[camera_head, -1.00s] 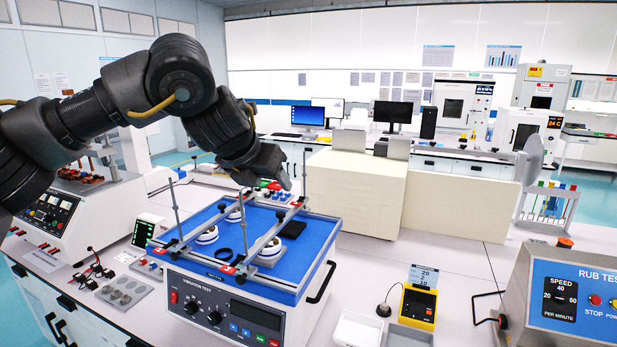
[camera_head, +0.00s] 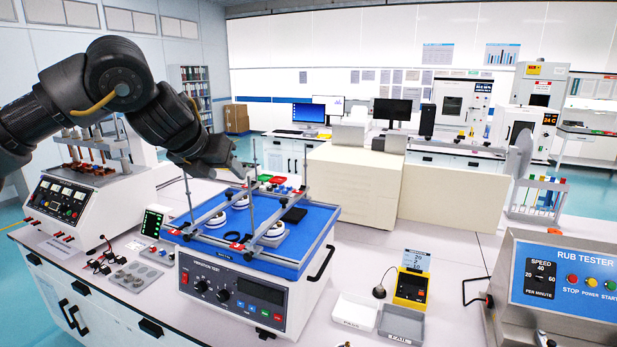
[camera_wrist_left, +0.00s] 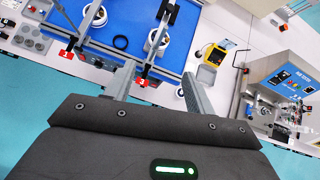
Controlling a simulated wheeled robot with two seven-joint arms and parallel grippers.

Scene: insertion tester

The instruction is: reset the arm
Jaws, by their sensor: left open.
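My left arm comes in from the left in the head view. My left gripper (camera_head: 240,174) hangs above the back left part of the blue vibration tester (camera_head: 262,311), apart from it. In the left wrist view the two fingers of the left gripper (camera_wrist_left: 158,85) are spread, with nothing between them. The tester's blue top (camera_wrist_left: 128,20) shows beyond them, with white round pieces (camera_wrist_left: 158,41) and a black ring (camera_wrist_left: 121,43) on it. My right gripper is not in view.
Clamp bars with upright rods (camera_head: 254,168) stand on the tester. A multi-post machine (camera_head: 90,195) stands left, cream boxes (camera_head: 354,190) behind right, and the rub tester (camera_head: 565,285) far right. A yellow timer (camera_head: 411,288) and trays (camera_head: 355,311) lie in front.

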